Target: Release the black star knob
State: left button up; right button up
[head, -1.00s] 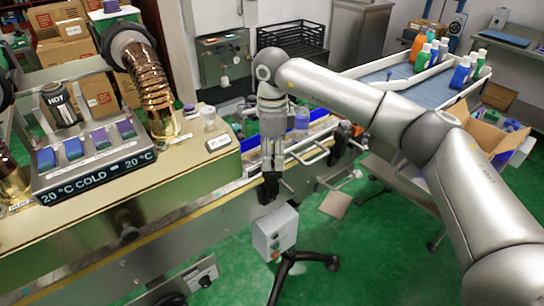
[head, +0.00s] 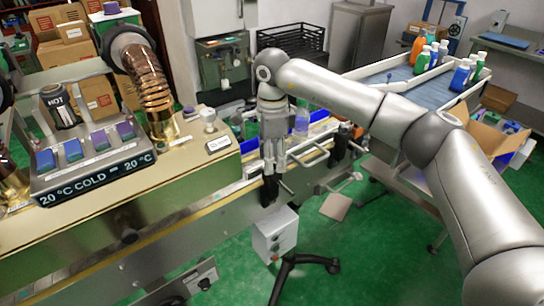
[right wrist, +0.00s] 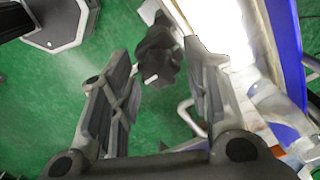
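The black star knob (right wrist: 155,54) shows in the right wrist view between and just beyond the tips of my right gripper (right wrist: 158,60). The two fingers stand apart, with green floor visible between the left finger and the knob. The gripper partly hides the knob there. My left gripper is not in view.
A grey control box (head: 274,233) on a black stand is just below the knob. The conveyor rail (head: 305,152) and a second black knob (head: 342,142) are to the right. The beige machine top (head: 130,190) lies left. Green floor is open at lower right.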

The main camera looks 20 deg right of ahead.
jog(key=shift+o, duration=0.3)
notch_tip(320, 180, up, 12)
dwell(0.5)
jog(key=shift+f, duration=0.15)
